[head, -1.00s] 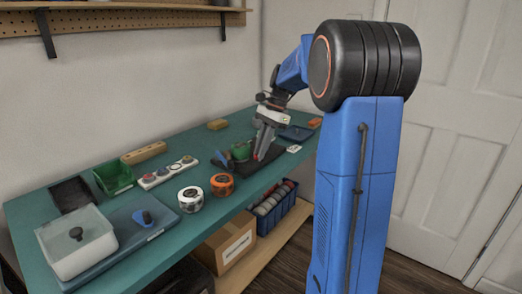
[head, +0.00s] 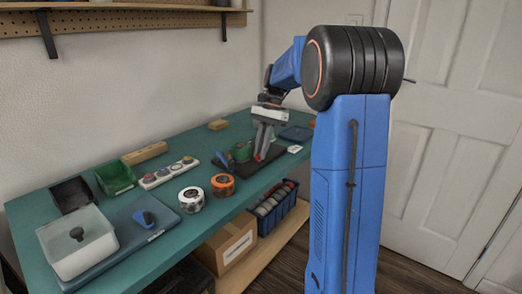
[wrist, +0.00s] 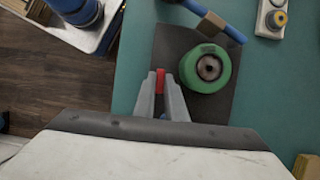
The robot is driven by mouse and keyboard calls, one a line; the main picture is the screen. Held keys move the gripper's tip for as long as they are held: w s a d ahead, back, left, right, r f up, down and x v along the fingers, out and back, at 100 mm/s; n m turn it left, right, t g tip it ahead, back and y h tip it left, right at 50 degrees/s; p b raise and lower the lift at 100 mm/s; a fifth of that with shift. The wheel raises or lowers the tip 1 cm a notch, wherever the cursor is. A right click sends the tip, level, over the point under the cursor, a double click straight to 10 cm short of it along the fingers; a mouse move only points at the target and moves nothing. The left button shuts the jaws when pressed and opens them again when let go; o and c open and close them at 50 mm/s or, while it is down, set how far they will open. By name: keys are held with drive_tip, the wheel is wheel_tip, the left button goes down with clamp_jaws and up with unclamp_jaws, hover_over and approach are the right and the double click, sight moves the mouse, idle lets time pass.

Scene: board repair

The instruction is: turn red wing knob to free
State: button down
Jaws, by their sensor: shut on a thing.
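The red wing knob (wrist: 160,78) is a narrow red bar between my fingertips in the wrist view; a sliver of it shows in the head view (head: 257,157). My gripper (wrist: 161,95) is shut on it, pointing down, and the fingers hide much of its sides. Beside it is a round green part (wrist: 218,82) with a dark centre hole. Both are over a dark plate (wrist: 172,45) on the teal bench. I cannot tell the knob's exact turn angle in the head view.
A blue-handled tool (wrist: 229,30) lies near the green part. An orange tape roll (head: 223,193), a white roll (head: 191,207) and a strip of coloured knobs (head: 150,180) stand on the bench. A blue bin (head: 266,226) sits on the shelf below.

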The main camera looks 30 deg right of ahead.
drive_tip(key=c, duration=1.8)
unclamp_jaws()
drive_tip(key=v, duration=1.7)
drive_tip(key=shift+r, duration=0.2)
drive_tip(key=shift+d, duration=0.1)
